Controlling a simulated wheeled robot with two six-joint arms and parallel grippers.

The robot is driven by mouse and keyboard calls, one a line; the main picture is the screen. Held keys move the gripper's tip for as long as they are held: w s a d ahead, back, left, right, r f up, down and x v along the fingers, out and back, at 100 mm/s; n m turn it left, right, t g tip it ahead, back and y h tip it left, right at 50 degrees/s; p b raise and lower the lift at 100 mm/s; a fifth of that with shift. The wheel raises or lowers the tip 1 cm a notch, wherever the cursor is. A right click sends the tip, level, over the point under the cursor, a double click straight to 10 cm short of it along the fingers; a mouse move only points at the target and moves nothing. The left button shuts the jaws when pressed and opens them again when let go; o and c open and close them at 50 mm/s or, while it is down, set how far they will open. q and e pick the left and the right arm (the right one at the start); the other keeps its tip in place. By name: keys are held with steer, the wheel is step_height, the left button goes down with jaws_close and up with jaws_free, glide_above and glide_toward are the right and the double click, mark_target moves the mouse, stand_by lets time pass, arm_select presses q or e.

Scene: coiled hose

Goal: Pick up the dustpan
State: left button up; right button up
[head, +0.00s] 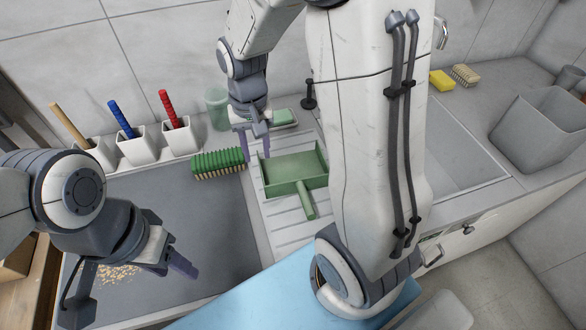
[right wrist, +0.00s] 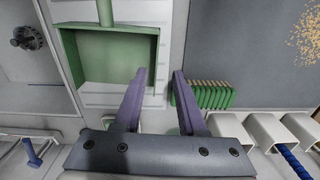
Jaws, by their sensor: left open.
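The green dustpan (head: 292,172) lies on the ribbed white drainboard, its handle (head: 307,200) pointing toward the front. In the right wrist view the dustpan (right wrist: 108,57) is at upper left, with its handle at the top edge. My right gripper (head: 254,150) is open and empty, at the dustpan's back left corner. In the right wrist view its two purple fingers (right wrist: 160,75) are apart, with the dustpan's side wall in line with the gap. I cannot tell whether they touch. My left gripper (head: 180,264) is open over the dark mat, away from the dustpan.
A green brush (head: 218,163) lies left of the dustpan, close to my right gripper. White holders (head: 137,148) with coloured handles stand behind the grey mat (head: 215,230). Crumbs (head: 118,273) lie on the mat. A sink (head: 465,155) and a grey bin (head: 540,130) are at right.

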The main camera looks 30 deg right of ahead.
steer(key=f, duration=0.9)
steer(key=shift+s+d+f, duration=0.2)
steer(key=shift+s+f, duration=0.1)
steer(key=shift+f, duration=0.05)
jaws_close()
stand_by(1.0)
